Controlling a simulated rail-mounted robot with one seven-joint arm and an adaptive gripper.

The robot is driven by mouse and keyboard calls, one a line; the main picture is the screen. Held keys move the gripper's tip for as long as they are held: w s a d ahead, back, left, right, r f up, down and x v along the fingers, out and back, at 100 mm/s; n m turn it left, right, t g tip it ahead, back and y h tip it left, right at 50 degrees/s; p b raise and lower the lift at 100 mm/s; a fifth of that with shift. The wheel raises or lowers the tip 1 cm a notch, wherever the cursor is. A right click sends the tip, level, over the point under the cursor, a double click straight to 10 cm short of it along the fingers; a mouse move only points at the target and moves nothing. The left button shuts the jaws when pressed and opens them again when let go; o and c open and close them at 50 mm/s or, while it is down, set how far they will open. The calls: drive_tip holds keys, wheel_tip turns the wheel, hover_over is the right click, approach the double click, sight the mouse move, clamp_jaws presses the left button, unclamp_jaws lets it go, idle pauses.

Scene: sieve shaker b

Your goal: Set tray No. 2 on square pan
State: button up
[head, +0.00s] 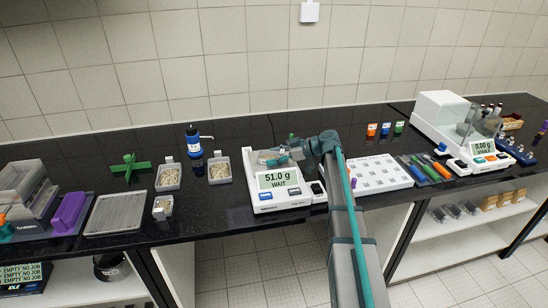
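The balance (283,202) stands at the middle of the bench, and its display reads 51.0 g with WAIT. Its pan area (252,159) is largely hidden by my arm. My gripper (272,158) is low over this pan. Its fingers are too small and blocked to tell whether they are open or shut, or whether they hold anything. Two light trays of pale grains, one left (168,178) and one right (220,169), stand to the left of the balance. A smaller grain-filled container (163,208) is in front of them. I cannot read any tray number.
A blue-capped dark bottle (193,140) stands behind the trays. A green cross-shaped piece (130,167) and a flat grey tray (116,213) are further left. A white tray with wells (366,174), coloured tools (424,168) and a second balance (484,158) lie right.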

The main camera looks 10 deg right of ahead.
drive_tip(key=shift+o, duration=1.4)
drive_tip(key=shift+r, duration=0.15)
drive_tip(key=shift+r+p, duration=0.15)
drive_tip(key=shift+p, duration=0.2)
drive_tip(key=b+v, duration=0.3)
drive_tip(key=v, duration=0.9)
